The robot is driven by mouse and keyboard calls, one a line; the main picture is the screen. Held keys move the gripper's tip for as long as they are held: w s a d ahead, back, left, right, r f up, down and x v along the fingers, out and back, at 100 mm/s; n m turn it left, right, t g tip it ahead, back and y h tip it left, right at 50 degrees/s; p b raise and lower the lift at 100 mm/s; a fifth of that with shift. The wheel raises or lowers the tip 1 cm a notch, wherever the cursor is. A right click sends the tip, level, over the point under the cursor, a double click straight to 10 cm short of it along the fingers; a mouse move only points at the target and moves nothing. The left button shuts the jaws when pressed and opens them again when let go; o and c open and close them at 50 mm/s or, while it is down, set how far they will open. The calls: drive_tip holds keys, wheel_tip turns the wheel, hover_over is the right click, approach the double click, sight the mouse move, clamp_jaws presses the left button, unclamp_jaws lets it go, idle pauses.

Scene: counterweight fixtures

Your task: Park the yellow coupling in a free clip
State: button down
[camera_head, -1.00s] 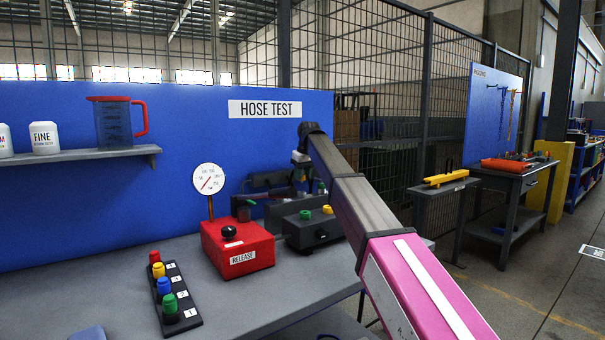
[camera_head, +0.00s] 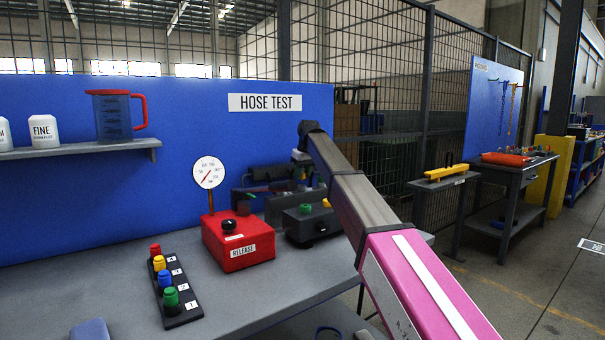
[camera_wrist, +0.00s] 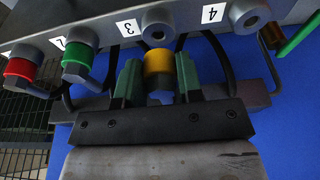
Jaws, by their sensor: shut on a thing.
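In the wrist view my gripper (camera_wrist: 158,86) is shut on the yellow coupling (camera_wrist: 158,62), its green fingers on either side. The coupling sits directly below the grey round stub marked 3 (camera_wrist: 158,24) in this view. I cannot tell whether they touch. The stub marked 4 (camera_wrist: 248,13) looks empty. A green coupling (camera_wrist: 78,52) is at the position left of 3, and a red coupling (camera_wrist: 20,68) is further left. In the head view my gripper is hidden behind my arm.
Dark hoses (camera_wrist: 218,62) hang close around my gripper. In the head view, a red RELEASE box (camera_head: 238,240) with a gauge (camera_head: 209,172) and a rack of colored caps (camera_head: 178,300) stand on the grey bench (camera_head: 245,290). Bare bench top lies in front of the box.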

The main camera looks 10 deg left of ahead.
sight(303, 179)
drive_tip(key=shift+f, duration=0.15)
drive_tip(key=shift+f, duration=0.65)
drive_tip(key=shift+f, duration=0.15)
drive_tip(key=shift+f, duration=0.45)
drive_tip(key=shift+s+f, duration=0.1)
drive_tip(key=shift+f, duration=0.15)
idle(0.8)
drive_tip(key=c, duration=0.7)
unclamp_jaws()
drive_tip(key=shift+d, duration=0.1)
